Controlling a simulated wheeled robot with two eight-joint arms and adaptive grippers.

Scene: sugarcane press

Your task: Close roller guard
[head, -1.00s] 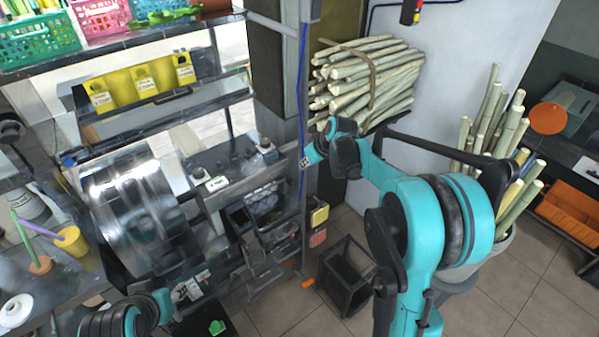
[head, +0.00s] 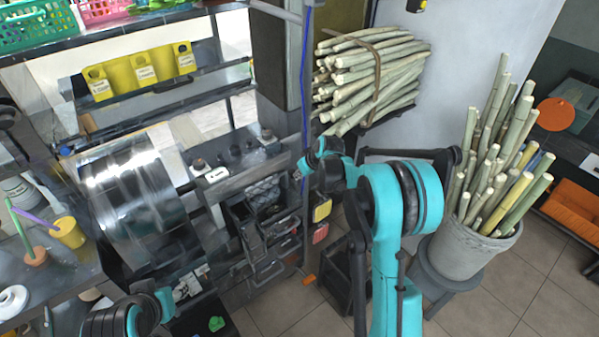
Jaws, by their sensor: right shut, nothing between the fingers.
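The sugarcane press stands left of centre, with a large shiny metal drum (head: 135,205) and a dark roller housing (head: 265,195) to its right. A clear panel (head: 235,183), which looks like the roller guard, slants along the top front of the housing; its exact angle is hard to tell. My right gripper (head: 298,175) is small in view, shut and empty, close to the right end of the panel. I cannot tell whether it touches it. My left arm (head: 130,312) is at the bottom left; its gripper is not clearly visible.
A yellow (head: 322,209) and a red block (head: 320,233) sit on the press's right side. A black stand (head: 338,280) is on the floor. A grey bucket of cane (head: 470,248) stands right. A cane bundle (head: 375,75) lies behind. A blue cable (head: 304,90) hangs near my right gripper.

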